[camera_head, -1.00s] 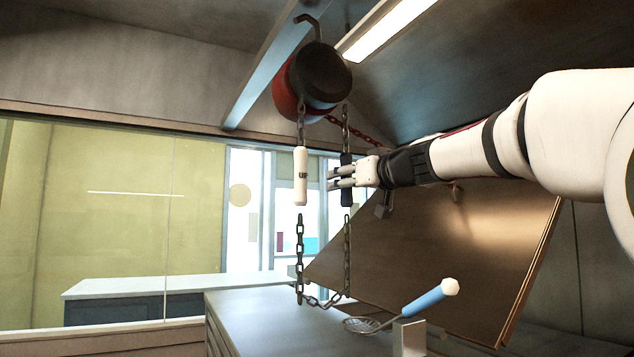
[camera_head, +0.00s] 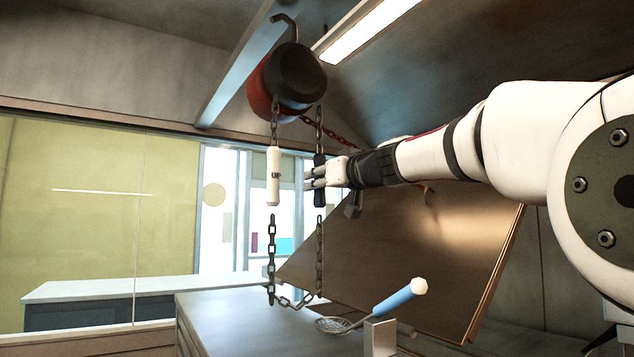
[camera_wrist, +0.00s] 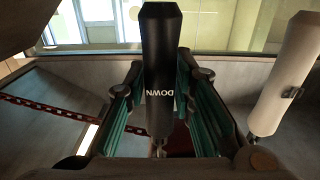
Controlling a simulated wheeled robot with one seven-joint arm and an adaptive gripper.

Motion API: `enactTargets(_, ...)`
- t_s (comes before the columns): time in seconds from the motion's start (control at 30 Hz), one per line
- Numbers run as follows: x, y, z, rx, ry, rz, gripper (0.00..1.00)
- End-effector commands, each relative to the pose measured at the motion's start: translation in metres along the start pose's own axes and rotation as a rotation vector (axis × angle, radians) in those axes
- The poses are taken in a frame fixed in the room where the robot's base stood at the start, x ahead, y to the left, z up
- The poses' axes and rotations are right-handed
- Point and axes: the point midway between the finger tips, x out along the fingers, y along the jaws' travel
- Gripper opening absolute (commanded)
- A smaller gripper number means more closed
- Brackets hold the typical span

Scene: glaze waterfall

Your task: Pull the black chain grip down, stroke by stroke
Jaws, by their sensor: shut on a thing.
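The black chain grip (camera_head: 319,199) hangs upright on the right strand of a chain hoist. In the wrist view the black grip (camera_wrist: 160,60) reads "DOWN", upside down, and stands between my two fingers. My gripper (camera_head: 313,178) is shut on it around its middle, coming from the right. The fingers show on both sides of the grip in the wrist view (camera_wrist: 160,112). The white grip (camera_head: 273,176), marked "UP", hangs on the left strand at nearly the same height. The white grip (camera_wrist: 288,75) is close to my right finger in the wrist view.
The red and black hoist (camera_head: 290,82) hangs from a hook above. A red chain runs from it to a large tilted brown panel (camera_head: 420,250) behind my arm. The chain loop hangs over a counter (camera_head: 225,310). A blue-handled strainer (camera_head: 400,298) sits at lower right.

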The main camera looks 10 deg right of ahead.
Motion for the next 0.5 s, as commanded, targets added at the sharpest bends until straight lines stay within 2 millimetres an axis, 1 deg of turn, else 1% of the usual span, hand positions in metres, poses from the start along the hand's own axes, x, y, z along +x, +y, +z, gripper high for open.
enactTargets(0.27,0.001,0.0,0.002,0.0,0.0,0.0,0.0)
enactTargets(0.5,0.003,0.001,0.015,-0.002,-0.001,0.001,0.0)
